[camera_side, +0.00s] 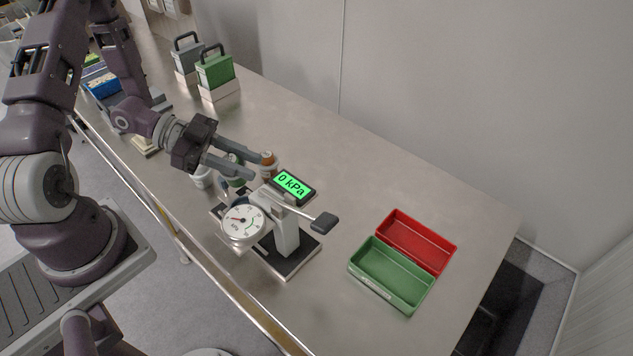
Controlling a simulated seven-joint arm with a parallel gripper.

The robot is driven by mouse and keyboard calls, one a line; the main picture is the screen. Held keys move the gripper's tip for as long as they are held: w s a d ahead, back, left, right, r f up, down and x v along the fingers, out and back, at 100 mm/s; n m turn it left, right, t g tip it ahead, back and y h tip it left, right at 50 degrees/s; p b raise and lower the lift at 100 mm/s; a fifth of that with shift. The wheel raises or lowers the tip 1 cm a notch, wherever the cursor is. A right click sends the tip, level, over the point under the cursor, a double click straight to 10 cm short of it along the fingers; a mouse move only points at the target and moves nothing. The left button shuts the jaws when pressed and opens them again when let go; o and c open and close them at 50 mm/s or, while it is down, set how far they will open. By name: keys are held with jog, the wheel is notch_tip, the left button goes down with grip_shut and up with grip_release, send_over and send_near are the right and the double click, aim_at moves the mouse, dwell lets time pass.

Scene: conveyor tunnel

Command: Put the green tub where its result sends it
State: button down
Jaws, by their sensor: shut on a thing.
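My gripper (256,165) is shut on the green tub (236,180), which shows as a small green shape between and below the fingers. The fingers hide much of it, and I cannot tell whether it touches the table. To its right stands a press-like tester with a dial gauge (243,224) and a screen (293,185) reading "0 kPa" on green. A green tray (356,270) and a red tray (448,246) lie side by side at the right end of the table.
A small orange-brown topped jar (269,158) stands just beyond the fingers, and a white cup (202,179) stands just left of the tub. The tester's lever with a black pad (324,222) sticks out right. Green (215,72) and grey (187,56) handled boxes stand behind. The back-middle table is clear.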

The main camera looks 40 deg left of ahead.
notch_tip(320, 180, up, 11)
jog(key=w+d+f, duration=0.2)
jog(key=w+d, duration=0.3)
jog(key=w, duration=0.4)
jog(key=n, duration=0.2)
send_over(438, 256)
notch_tip(438, 256, down, 20)
jog(key=shift+r, duration=0.15)
jog(key=c, duration=1.1)
grip_release()
